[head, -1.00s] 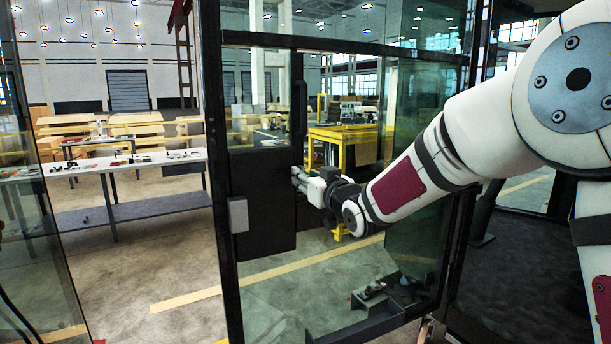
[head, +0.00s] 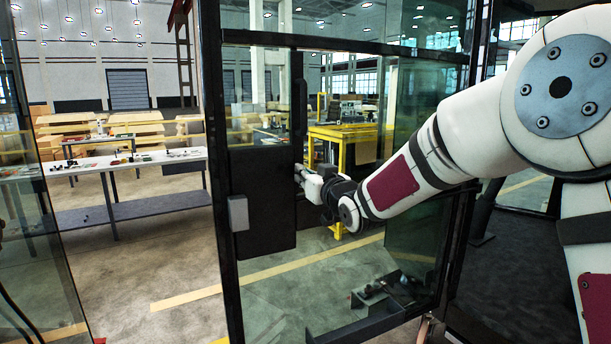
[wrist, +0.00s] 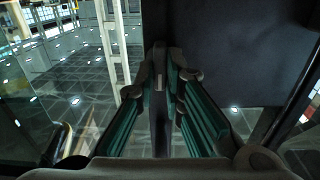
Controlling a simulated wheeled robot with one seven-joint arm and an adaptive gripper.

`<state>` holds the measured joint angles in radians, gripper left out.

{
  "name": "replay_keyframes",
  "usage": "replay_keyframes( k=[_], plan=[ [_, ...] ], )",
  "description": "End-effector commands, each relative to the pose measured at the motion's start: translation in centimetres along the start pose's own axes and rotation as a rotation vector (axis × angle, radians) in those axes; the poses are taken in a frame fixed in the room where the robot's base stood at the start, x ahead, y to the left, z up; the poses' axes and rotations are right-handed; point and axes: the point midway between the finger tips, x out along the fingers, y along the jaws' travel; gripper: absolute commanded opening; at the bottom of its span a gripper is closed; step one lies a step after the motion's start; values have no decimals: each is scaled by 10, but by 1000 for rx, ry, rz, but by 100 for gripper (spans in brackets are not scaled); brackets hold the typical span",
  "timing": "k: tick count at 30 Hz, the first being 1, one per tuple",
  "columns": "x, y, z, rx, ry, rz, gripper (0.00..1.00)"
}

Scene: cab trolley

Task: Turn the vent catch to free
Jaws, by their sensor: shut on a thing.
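My gripper (head: 301,176) is at the right edge of a tall black panel (head: 264,200) on the glass door. In the wrist view my gripper (wrist: 166,62) has its fingers closed on a narrow dark part (wrist: 159,100), which appears to be the vent catch. The fingertips and dark surfaces hide most of it, so I cannot tell its angle. The black panel also shows behind the fingers in the wrist view (wrist: 235,50).
A black upright handle (head: 299,108) is just above my gripper. A grey box (head: 238,213) sits on the door frame at the left. Glass panes surround the arm. A workbench (head: 125,165) and a yellow table (head: 345,132) stand beyond.

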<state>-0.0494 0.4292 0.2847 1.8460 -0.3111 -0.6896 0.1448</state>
Motion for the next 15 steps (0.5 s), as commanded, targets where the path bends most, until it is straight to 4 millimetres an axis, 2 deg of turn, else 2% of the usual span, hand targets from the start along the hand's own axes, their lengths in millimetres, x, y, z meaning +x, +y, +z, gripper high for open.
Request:
replay_keyframes(
  k=[8, 15],
  plan=[
    [0, 2, 0, 140, 1, 2, 0],
    [0, 3, 0, 353, 1, 2, 0]
  ],
)
